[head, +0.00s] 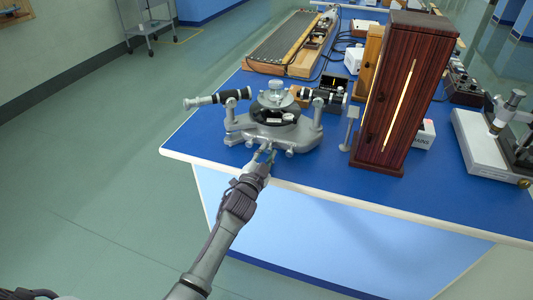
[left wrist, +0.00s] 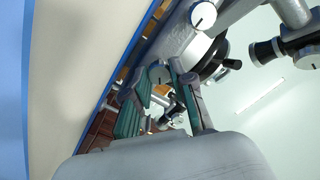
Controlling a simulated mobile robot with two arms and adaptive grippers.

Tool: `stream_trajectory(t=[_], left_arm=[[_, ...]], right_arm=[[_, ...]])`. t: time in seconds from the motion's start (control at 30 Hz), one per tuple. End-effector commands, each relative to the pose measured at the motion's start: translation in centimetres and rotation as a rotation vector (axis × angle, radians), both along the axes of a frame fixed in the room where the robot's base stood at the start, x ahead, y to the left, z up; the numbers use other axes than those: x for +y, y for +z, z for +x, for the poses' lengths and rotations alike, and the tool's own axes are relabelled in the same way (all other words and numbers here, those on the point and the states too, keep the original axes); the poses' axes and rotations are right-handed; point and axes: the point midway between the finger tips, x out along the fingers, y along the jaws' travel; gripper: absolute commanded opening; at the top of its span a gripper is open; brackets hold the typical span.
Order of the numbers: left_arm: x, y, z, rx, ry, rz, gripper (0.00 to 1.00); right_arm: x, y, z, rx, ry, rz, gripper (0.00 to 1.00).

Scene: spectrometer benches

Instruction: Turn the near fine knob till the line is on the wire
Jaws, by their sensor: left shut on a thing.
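The spectrometer (head: 275,128), a grey metal instrument with a round central table and two tubes, stands near the front edge of the blue bench. My left gripper (head: 264,153) reaches its near side from below, shut on a small part low on the base. In the left wrist view the green-padded fingers (left wrist: 172,100) are around a small grey round knob (left wrist: 158,73), partly hidden by the pads. A white-faced knob (left wrist: 203,15) with a dark mark sits above, apart from the fingers. The line and wire are too small to make out. My right gripper is not in view.
A tall dark wooden cabinet (head: 402,95) with a bright slit stands right of the spectrometer. A small dark box (head: 334,84) with an orange mark is behind it. A white-based instrument (head: 485,140) is at far right. The floor (head: 90,170) left of the bench is clear.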

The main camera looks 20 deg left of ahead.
Motion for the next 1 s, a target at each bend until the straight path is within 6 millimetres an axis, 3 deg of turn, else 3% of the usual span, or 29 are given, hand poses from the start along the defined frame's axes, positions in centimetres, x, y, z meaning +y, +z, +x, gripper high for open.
stream_trajectory(t=[0.3,0.8,0.83,0.93,1.0], left_arm=[[-0.02,-0.14,-0.03,-0.001,0.0,0.1,0.0],[-0.03,-0.15,-0.04,-0.001,0.0,0.114,0.0],[-0.04,-0.15,-0.04,-0.001,0.0,0.114,0.29],[-0.04,-0.13,-0.03,-0.001,0.0,0.114,0.46],[-0.04,-0.11,-0.03,-0.002,0.0,0.114,0.49]], right_arm=[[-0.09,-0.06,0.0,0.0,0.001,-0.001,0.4],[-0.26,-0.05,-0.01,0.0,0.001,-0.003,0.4],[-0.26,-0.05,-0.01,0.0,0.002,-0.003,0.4],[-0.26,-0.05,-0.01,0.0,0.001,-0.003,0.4],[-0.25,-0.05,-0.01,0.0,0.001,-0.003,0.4]])
